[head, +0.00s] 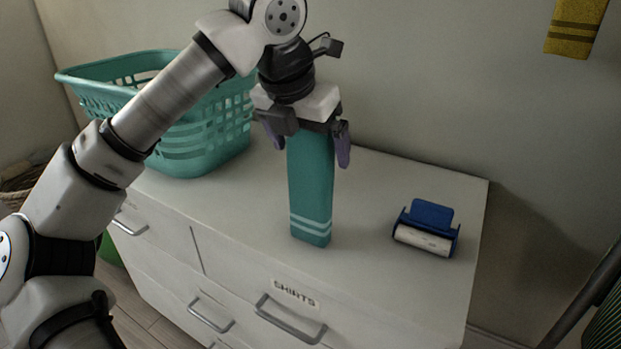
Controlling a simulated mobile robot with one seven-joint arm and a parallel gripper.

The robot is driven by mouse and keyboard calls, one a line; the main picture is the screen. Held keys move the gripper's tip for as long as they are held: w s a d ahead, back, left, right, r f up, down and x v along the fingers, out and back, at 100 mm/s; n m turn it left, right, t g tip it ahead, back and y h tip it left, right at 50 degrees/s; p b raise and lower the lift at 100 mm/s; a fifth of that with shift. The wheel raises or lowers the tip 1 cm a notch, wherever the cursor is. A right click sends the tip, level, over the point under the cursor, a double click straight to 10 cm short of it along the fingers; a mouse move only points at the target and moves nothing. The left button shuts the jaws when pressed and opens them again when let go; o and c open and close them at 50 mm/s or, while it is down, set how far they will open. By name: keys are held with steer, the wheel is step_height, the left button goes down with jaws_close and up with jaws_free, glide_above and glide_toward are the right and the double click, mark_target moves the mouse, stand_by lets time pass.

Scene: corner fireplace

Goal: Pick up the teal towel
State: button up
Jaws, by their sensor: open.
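The teal towel (311,190) is a tall narrow teal shape with two pale stripes near its lower end. It is in the middle of the head view, over the top of the white dresser. My gripper (308,149) points down at the towel's upper end, with one purple-grey finger to the left of the towel and one to the right. The jaws are open, and a gap shows between the right finger and the towel. The towel's upper end is hidden behind the gripper body. I cannot tell whether the left finger touches the towel.
A teal laundry basket (205,140) stands at the dresser's back left, behind my arm. A blue lint roller (428,228) lies at the right on the white dresser (390,280). A mustard towel (576,27) hangs at the upper right. A wall runs behind.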

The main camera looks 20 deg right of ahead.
steer(key=c, duration=1.6)
steer(key=shift+r, duration=0.15)
